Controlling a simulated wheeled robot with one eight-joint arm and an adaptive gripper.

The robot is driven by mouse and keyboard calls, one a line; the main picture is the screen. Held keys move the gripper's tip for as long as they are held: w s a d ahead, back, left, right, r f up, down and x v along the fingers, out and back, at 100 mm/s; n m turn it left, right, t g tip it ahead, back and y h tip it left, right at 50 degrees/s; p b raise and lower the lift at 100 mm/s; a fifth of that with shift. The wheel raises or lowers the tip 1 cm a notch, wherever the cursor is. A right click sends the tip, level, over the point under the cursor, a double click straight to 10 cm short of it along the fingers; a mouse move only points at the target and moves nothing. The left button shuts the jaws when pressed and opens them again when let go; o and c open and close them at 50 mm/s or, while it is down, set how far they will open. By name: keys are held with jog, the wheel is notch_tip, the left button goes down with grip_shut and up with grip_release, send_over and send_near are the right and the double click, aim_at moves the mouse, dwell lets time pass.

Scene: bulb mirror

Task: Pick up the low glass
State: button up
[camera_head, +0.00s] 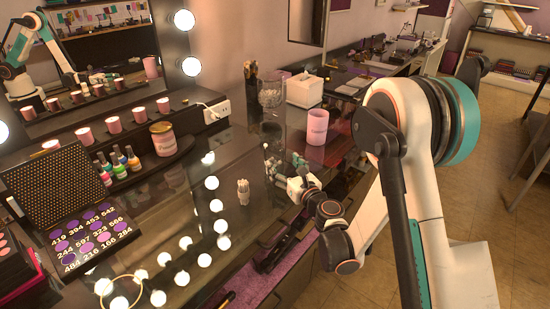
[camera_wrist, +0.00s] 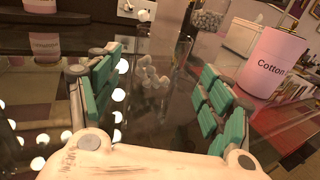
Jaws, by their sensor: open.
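The low glass (camera_head: 243,192) is a small clear cup with white-tipped swabs in it, standing on the dark glossy tabletop in the head view. In the wrist view the low glass (camera_wrist: 152,82) appears in the gap between my fingers, its clear wall hard to make out against the table. My gripper (camera_head: 284,163) has teal finger pads and is to the right of the glass in the head view. In the wrist view my gripper (camera_wrist: 160,72) is open, with nothing seen held. Whether the fingers are level with the glass I cannot tell.
A pink "Cotton" canister (camera_wrist: 272,62) stands close to my right finger; it also shows in the head view (camera_head: 317,127). A taller glass of cotton balls (camera_head: 271,93) stands behind. Nail polish bottles (camera_head: 118,165) and a palette (camera_head: 82,235) are at left. Table around the low glass is clear.

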aim_at(279, 160)
jog(key=b+x, duration=0.1)
jog(key=x, duration=0.3)
jog(key=shift+w+a, duration=0.2)
jog(key=shift+w, duration=0.05)
jog(key=shift+b+x, duration=0.8)
jog(key=shift+x, duration=2.55)
jog(key=shift+d, duration=0.1)
jog(key=c, duration=1.2)
jog(key=shift+c, duration=0.3)
